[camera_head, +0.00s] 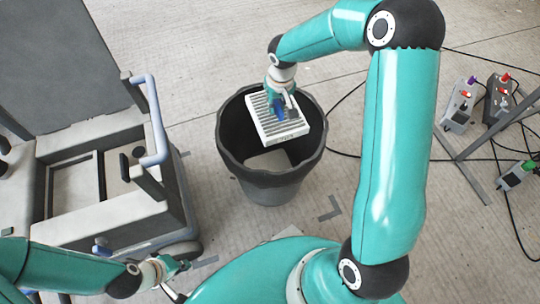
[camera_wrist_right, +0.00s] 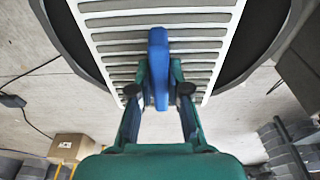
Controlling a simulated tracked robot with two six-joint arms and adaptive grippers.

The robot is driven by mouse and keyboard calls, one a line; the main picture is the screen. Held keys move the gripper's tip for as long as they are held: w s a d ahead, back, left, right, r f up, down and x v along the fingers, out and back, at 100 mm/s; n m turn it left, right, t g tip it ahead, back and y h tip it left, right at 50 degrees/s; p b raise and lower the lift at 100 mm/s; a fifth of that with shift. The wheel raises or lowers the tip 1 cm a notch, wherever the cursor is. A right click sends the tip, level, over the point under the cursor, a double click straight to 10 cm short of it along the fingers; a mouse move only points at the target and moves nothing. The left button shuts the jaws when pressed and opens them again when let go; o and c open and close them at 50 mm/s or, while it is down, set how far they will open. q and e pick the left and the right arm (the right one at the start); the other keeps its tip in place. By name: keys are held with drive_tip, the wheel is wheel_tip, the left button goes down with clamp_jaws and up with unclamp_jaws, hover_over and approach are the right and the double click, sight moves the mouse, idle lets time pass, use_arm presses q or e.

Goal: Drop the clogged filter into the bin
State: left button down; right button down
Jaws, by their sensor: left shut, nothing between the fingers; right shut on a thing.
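The clogged filter (camera_head: 286,128) is a pale rectangular panel with dark slats and a blue handle (camera_head: 278,110). My right gripper (camera_head: 281,101) is shut on the filter by the handle and holds it over the open mouth of the bin. In the right wrist view the fingers (camera_wrist_right: 159,100) close on the blue handle, with the slatted face (camera_wrist_right: 205,40) beyond. The bin (camera_head: 270,178) is dark grey and round, standing on the floor, with something pale at its bottom. The filter hides part of the bin's opening. My left gripper (camera_head: 181,266) is shut and empty at the lower left.
A grey cart (camera_head: 110,215) with a light blue handle (camera_head: 155,120) stands left of the bin. Grey boxes with coloured connectors (camera_head: 459,105) and black cables lie at the right by a metal frame. A cardboard box (camera_wrist_right: 70,147) shows in the wrist view.

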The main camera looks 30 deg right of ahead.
drive_tip(key=c, duration=1.1)
unclamp_jaws()
drive_tip(key=shift+o, duration=0.2)
wheel_tip(320, 180, up, 12)
drive_tip(key=s, duration=0.1)
drive_tip(key=shift+s+a, duration=0.2)
drive_tip(key=shift+s, duration=0.15)
drive_tip(key=shift+f, duration=0.1)
